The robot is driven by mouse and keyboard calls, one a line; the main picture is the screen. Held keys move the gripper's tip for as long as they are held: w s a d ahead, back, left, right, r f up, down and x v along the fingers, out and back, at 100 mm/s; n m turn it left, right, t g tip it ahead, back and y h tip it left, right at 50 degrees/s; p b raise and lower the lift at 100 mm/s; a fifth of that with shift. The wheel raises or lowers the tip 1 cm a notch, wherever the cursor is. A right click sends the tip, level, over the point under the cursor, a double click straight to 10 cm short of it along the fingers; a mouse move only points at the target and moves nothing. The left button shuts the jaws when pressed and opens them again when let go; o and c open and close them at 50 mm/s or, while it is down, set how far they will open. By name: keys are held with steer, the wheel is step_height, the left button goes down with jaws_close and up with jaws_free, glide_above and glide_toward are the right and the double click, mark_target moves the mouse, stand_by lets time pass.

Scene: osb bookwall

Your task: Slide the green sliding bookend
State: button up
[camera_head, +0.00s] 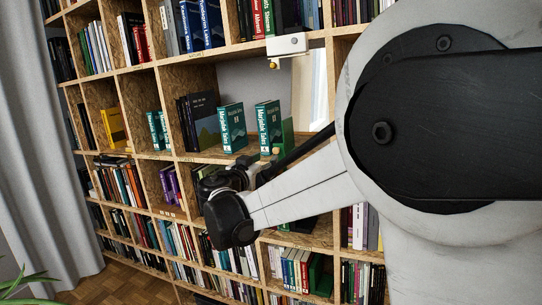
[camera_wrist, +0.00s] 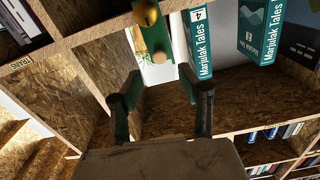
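The green bookend (camera_head: 287,132) stands upright on the middle shelf, just right of two teal "Marjulak Tales" books (camera_head: 232,127). A small round knob (camera_head: 275,151) shows low by its front. In the wrist view the green bookend (camera_wrist: 153,32) is at top centre, with a pale round knob (camera_wrist: 158,57) at its lower end. My gripper (camera_wrist: 160,82) is open, its two dark fingers apart with nothing between them. Its fingertips show just below the knob in the picture; I cannot tell the remaining distance. In the head view my arm partly hides the gripper.
A white box (camera_head: 287,45) with a yellow ball sits above the bookend. In the wrist view, a gold ball (camera_wrist: 146,12) overlaps the bookend's top. Chipboard shelf edges (camera_wrist: 95,30) and panels surround the gripper. Dark books (camera_head: 203,118) stand left of the teal ones.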

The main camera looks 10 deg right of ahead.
steer(key=v, duration=0.4)
steer(key=shift+s+a, duration=0.2)
steer(key=shift+s, duration=0.05)
steer(key=s+d+f+n+g+y, duration=0.2)
steer(key=s+d+f+g, duration=0.1)
steer(key=s+d, duration=0.45)
steer(key=s+d+f+n+g+y, duration=0.1)
steer(key=s+d+f+g+y, duration=0.15)
steer(key=s+d, duration=0.5)
steer(key=s+a+f+n+g+y, duration=0.1)
steer(key=s+a+f+n+y, duration=0.1)
steer(key=s, duration=0.8)
steer(key=s+a+f+n+g+y, duration=0.1)
steer(key=s+f+y, duration=0.3)
steer(key=s, duration=0.6)
steer(key=shift+s+a+f+n, duration=0.45)
steer(key=shift+a+f, duration=0.2)
steer(key=shift+f, duration=0.2)
